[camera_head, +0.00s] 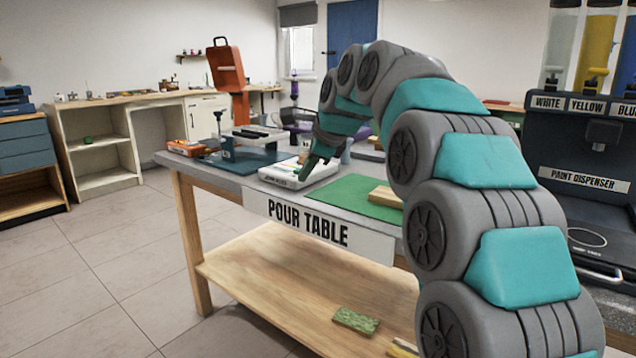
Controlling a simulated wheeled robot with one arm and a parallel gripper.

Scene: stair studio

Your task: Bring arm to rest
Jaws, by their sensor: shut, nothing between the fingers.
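My arm rises from the lower right, arches over and bends down toward the pour table (215,177). My gripper (303,176) is at its end, pointing down and left, with its fingers together and nothing seen between them. It is over or just in front of the white scale-like device (282,181) on the table. I cannot tell whether the fingertips touch it. My arm hides part of the table's right side and what stands behind it.
A green mat (350,195) with a wooden block (386,197) lies right of my gripper. A press-like device (245,133) stands on a dark mat at left. The paint dispenser (580,150) stands close on the right. The floor (110,235) at left is clear.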

